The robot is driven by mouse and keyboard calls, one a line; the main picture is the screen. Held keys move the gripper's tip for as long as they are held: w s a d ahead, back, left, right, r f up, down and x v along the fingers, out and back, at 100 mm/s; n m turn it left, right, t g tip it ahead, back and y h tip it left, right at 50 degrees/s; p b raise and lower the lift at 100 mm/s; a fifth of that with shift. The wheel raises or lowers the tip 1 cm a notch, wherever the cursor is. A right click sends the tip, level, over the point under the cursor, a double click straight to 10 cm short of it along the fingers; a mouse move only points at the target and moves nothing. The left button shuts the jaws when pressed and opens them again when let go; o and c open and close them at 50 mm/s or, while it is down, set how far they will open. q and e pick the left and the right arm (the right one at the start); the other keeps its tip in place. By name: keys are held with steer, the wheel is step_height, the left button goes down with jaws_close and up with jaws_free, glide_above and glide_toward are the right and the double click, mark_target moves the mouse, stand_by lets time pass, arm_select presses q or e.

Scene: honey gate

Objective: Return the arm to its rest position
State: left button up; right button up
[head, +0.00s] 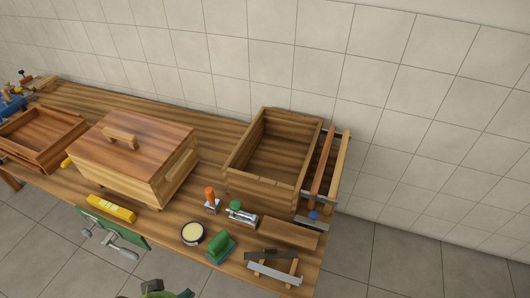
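Neither of my grippers and neither arm can be made out in the head view. The workbench (222,141) holds a closed wooden box (155,188) with a handled lid (133,147), left of centre. An open, empty-looking wooden box (270,186) stands to its right. A yellow tool (111,208) lies at the front edge of the bench.
A shallow wooden tray (42,150) sits at the left. Wooden bars (331,165) stand beside the open box. A round tin (192,233), a green-handled brush (220,247) and other tools crowd the front right. A green vise (112,230) juts from the front. An unclear dark-green thing (165,290) shows below.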

arm_select(q)
step_height(320, 180, down, 24)
steer(key=s+g, duration=0.1)
steer(key=s, duration=0.2)
steer(key=s+a+f+g, duration=0.1)
steer(key=s+a+f, duration=0.1)
steer(key=s+f, duration=1.1)
steer(key=shift+s+a+f+g, duration=0.15)
steer(key=shift+s+a+g, duration=0.2)
steer(key=shift+s, duration=0.6)
steer(key=shift+m, duration=0.3)
